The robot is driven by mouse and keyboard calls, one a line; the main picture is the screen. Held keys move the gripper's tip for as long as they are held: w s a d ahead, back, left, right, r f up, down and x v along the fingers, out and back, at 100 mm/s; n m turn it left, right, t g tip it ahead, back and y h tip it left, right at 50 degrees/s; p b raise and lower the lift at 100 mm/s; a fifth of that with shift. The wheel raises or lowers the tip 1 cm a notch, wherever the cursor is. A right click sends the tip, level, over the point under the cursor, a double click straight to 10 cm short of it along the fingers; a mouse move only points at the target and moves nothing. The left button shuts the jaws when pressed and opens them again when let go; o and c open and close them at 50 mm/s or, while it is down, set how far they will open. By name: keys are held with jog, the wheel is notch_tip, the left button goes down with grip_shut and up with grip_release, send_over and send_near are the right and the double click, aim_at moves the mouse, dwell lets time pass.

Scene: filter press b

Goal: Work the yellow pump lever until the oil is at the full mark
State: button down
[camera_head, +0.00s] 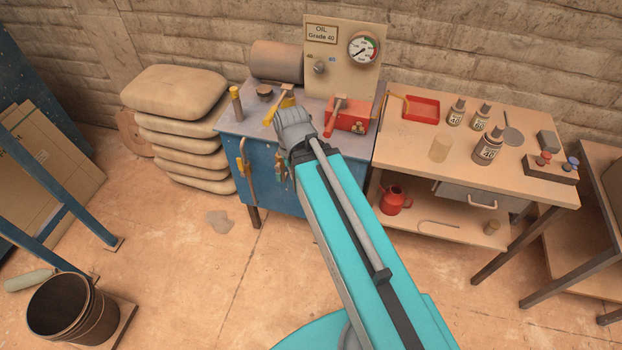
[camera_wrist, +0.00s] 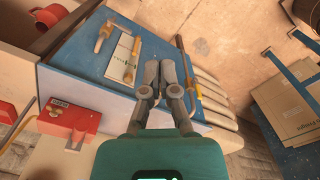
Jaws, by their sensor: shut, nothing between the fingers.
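A yellow lever-like part (camera_head: 279,104) stands on the blue cabinet's top (camera_head: 248,118) in the head view, right behind my gripper (camera_head: 294,127); I cannot tell if they touch. A red box (camera_head: 349,117) with a red-brown handle sits to its right; it also shows in the wrist view (camera_wrist: 68,119). A panel (camera_head: 343,83) reads "OIL Grade 40" and carries a round gauge (camera_head: 363,49) and a knob (camera_head: 320,67). In the wrist view my gripper (camera_wrist: 165,67) is shut and empty over the blue cabinet. The oil level cannot be read.
Tools (camera_head: 241,166) hang on the cabinet's front. Stacked sacks (camera_head: 178,93) stand at its left. The wooden bench (camera_head: 405,150) at the right holds bottles (camera_head: 489,146) and a red tray (camera_head: 421,107), with a red can (camera_head: 394,200) below. The floor at front left is partly clear.

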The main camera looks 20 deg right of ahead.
notch_tip(320, 180, up, 13)
jog(key=n+y+p, duration=0.2)
jog(key=n+p, duration=0.8)
jog(key=p, duration=0.3)
send_over(270, 114)
jog(key=s+d, duration=0.2)
jog(key=d, duration=0.1)
jog(key=shift+w+d+r+n+t, duration=0.2)
jog(key=shift+w+n+t, duration=0.2)
jog(key=shift+w, duration=0.25)
jog(key=shift+a+f, duration=0.1)
jog(key=shift+f, duration=0.1)
jog(key=a+f+b, duration=0.1)
jog(key=f+b, duration=0.8)
jog(key=a+f+b, duration=0.1)
jog(key=f+b, duration=0.3)
jog(key=shift+w+a+f+b, duration=0.15)
jog(key=shift+w+a+b, duration=0.2)
jog(key=shift+w, duration=0.05)
